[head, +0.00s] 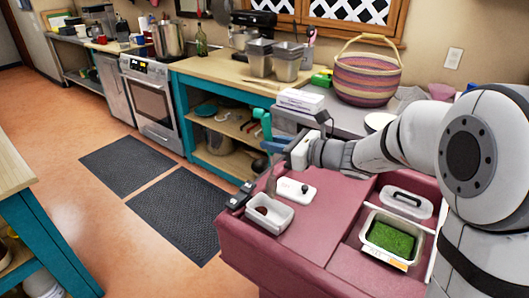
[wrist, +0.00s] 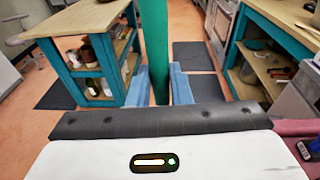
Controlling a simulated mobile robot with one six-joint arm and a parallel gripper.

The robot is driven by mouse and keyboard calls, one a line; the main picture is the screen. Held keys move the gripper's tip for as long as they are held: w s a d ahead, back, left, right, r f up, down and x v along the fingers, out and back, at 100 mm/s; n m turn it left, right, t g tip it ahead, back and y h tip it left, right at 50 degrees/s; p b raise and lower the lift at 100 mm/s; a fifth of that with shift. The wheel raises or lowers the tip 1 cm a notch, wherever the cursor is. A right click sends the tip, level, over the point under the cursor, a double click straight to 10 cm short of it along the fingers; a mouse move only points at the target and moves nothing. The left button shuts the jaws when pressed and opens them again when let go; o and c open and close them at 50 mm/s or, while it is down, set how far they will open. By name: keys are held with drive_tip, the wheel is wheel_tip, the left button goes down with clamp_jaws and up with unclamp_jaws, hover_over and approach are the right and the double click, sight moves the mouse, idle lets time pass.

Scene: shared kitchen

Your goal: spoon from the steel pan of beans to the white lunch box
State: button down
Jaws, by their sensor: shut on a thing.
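My gripper (head: 279,148) is shut on the upright teal handle of the spoon (head: 266,124). In the wrist view, the handle (wrist: 157,45) stands between the two blue fingers (wrist: 160,88). The spoon's lower end hangs over or in the white lunch box (head: 287,222) at the counter's left edge; its bowl is hard to make out. A small reddish-brown patch shows in the box; I cannot tell whether it is food. A steel pan (head: 367,246) with green contents sits in the counter at the right, away from my gripper.
A white lid (head: 297,190) lies just behind the lunch box. A pan lid with a black handle (head: 407,201) lies behind the steel pan. A white box (head: 300,100) and a woven basket (head: 367,82) stand farther back. The red counter (head: 315,232) between box and pan is clear.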

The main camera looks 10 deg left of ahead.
drive_tip(key=shift+a+r+p, duration=0.15)
drive_tip(key=shift+r+p, duration=0.2)
drive_tip(key=shift+p, duration=0.6)
drive_tip(key=w+a+f+n+g+h+p, duration=0.1)
drive_tip(key=a+f+g+h+p, duration=0.1)
drive_tip(key=a+h+p, duration=1)
drive_tip(key=a+f+p, duration=0.1)
drive_tip(key=p, duration=0.3)
drive_tip(key=shift+w+n+g+p, duration=0.3)
drive_tip(key=shift+w+p, duration=0.1)
idle(0.4)
